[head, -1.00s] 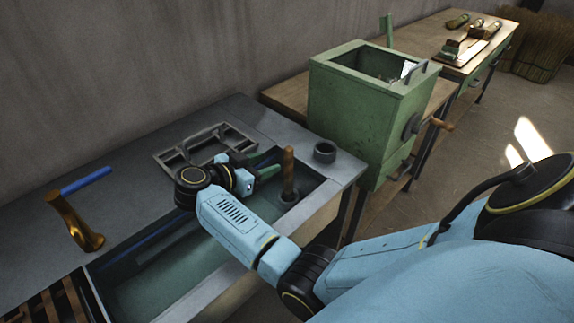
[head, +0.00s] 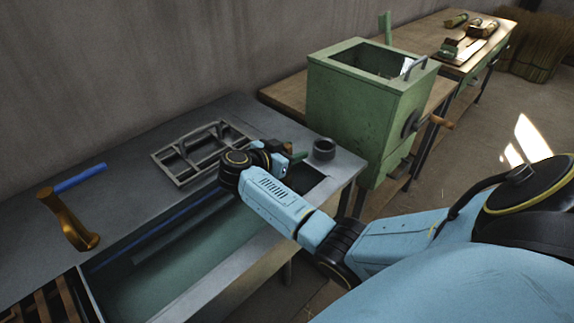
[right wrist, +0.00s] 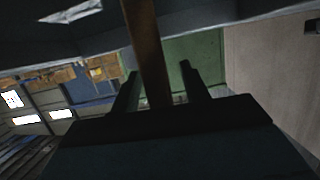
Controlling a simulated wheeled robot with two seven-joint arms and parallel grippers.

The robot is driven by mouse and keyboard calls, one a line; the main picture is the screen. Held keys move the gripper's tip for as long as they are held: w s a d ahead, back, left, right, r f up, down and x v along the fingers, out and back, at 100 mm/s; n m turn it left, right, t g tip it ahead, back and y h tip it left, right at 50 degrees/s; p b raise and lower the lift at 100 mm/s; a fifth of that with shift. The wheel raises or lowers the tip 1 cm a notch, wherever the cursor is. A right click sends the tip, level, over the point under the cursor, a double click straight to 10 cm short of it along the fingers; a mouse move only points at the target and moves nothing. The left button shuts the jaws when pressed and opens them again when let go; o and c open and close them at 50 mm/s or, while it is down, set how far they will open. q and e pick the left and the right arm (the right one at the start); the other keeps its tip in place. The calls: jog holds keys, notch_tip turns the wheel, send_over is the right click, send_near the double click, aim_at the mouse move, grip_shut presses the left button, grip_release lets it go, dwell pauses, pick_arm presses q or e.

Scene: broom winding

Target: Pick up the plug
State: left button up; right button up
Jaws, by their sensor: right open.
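The plug has an upright brown wooden handle. In the right wrist view the plug (right wrist: 148,52) runs between the two fingers of my right gripper (right wrist: 159,70). The fingers are open on either side of it, with a visible gap to the right finger. In the head view my right gripper (head: 296,156) is over the right end of the sink. Only a small brown bit of the handle's top shows there; the gripper and wrist hide the rest, and the plug's lower end is hidden. My left gripper is not in view.
The grey sink bench (head: 130,160) has a metal rack (head: 185,172) behind the wrist and a dark ring (head: 324,149) close to the right gripper. A green box (head: 350,108) stands right.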

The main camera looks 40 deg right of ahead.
jog(key=shift+c, duration=0.2)
grip_shut()
jog(key=shift+r, duration=0.15)
